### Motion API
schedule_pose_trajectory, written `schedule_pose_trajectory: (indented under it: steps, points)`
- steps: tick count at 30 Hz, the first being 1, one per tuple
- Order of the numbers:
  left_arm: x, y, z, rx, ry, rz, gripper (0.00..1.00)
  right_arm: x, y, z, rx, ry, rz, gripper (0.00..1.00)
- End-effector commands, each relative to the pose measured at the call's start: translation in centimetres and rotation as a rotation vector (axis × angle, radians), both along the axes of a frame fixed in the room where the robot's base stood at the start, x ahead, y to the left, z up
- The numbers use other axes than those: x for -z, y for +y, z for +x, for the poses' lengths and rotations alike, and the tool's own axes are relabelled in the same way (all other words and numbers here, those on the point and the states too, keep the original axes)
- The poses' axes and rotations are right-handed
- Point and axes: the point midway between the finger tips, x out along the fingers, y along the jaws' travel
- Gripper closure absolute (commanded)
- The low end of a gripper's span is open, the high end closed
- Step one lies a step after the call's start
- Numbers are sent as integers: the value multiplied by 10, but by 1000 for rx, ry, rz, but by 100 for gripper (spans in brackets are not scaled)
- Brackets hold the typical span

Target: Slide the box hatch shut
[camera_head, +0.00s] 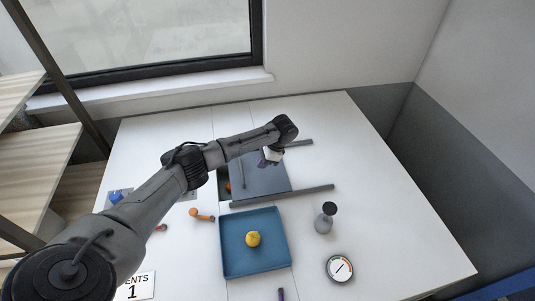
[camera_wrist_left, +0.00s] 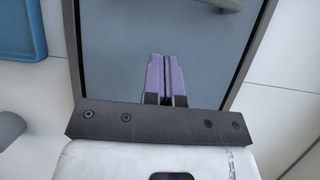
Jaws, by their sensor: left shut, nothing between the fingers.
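The box hatch (camera_head: 268,178) is a flat grey-blue panel set in the table between two dark rails. It covers most of the opening; a dark gap (camera_head: 224,186) shows at its left, with something orange inside. A grey bar handle (camera_head: 242,172) stands near the panel's left side; its end shows at the top of the left wrist view (camera_wrist_left: 226,3). My left gripper (camera_head: 264,161) is over the panel, right of the handle. Its purple fingers (camera_wrist_left: 167,76) are shut and empty, pointing at the panel (camera_wrist_left: 120,50). I cannot tell whether they touch it. My right gripper is not in view.
A blue tray (camera_head: 232,262) with a yellow fruit (camera_head: 253,239) lies in front of the near rail (camera_head: 290,195). A grey knob-topped item (camera_head: 326,218) and a round gauge (camera_head: 339,268) are to the right. An orange handle (camera_head: 202,215) is left. The table's far right is clear.

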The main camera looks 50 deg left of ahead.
Motion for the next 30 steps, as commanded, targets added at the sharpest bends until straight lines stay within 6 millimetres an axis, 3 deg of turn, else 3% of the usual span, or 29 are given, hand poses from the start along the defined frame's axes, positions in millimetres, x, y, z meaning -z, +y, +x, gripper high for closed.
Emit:
schedule_pose_trajectory:
  steps: [4, 15, 30]
  points:
    - [22, 5, -11, 0, 3, 0, 100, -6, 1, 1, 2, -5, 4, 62]
    - [13, 20, -43, 0, 1, 1, 100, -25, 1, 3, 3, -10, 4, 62]
    - [12, 21, -47, 0, 1, 0, 100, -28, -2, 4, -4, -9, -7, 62]
